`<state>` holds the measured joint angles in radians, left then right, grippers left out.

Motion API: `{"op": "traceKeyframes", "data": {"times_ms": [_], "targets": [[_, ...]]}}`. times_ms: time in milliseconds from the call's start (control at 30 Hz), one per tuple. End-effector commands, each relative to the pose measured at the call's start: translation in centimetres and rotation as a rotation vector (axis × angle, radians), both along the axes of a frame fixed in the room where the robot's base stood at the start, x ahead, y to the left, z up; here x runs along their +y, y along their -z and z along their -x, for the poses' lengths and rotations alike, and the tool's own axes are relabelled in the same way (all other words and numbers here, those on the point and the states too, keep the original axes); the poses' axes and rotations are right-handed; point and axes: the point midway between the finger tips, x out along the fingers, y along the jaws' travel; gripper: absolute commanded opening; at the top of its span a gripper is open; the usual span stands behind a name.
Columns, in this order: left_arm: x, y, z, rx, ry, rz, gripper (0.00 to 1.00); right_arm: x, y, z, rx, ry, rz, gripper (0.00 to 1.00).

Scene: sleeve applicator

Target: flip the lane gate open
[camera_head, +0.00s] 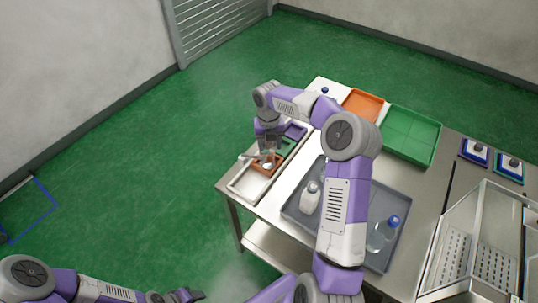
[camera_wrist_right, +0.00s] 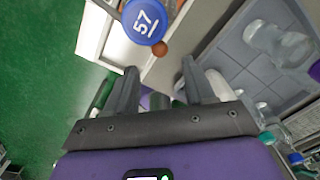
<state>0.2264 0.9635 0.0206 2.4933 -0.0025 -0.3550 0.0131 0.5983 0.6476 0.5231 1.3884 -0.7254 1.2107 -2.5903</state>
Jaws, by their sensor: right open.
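My right gripper (camera_head: 267,160) is over the left edge of the table, above a narrow white-rimmed lane (camera_head: 244,191) with orange, green and purple sections. In the right wrist view the gripper (camera_wrist_right: 158,80) is open, with nothing between its fingers. A blue round cap marked 57 (camera_wrist_right: 145,22) and a small brown knob (camera_wrist_right: 160,48) show just beyond the fingertips, apart from them. I cannot tell for sure which part is the lane gate; the arm and gripper cover some of the lane. My left gripper (camera_head: 178,296) is low at the bottom edge, away from the table; its jaws are unclear.
A grey tray (camera_head: 289,209) with several bottles stands right of the lane, partly behind my right arm. An orange tray (camera_head: 362,102) and a green tray (camera_head: 412,134) lie at the back. A clear-walled machine (camera_head: 477,245) stands at the right.

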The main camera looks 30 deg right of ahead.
Motion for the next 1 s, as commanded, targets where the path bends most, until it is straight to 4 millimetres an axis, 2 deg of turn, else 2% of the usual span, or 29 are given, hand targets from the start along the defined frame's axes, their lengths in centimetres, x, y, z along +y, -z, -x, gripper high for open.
{"op": "traceKeyframes", "data": {"times_ms": [100,300,467,700,767,1000], "targets": [[0.0,0.5,0.0,0.000,0.000,0.000,0.52,0.0,2.4,0.1,0.005,0.001,-0.003,0.54],[0.0,0.8,0.0,0.001,-0.001,-0.001,0.52,0.0,5.0,0.1,0.003,0.002,-0.003,0.54],[0.0,0.9,0.0,0.001,-0.001,-0.001,0.52,0.0,5.9,0.1,0.002,0.003,-0.002,0.54],[0.0,0.9,0.0,0.001,-0.001,-0.001,0.52,0.0,6.0,0.1,0.001,0.003,-0.002,0.54],[0.0,0.9,0.0,0.001,-0.001,-0.001,0.52,0.0,6.0,0.1,0.001,0.003,-0.003,0.46],[0.0,0.9,0.0,0.001,-0.001,-0.001,0.52,0.0,5.9,0.1,0.001,0.003,-0.003,0.09]]}}
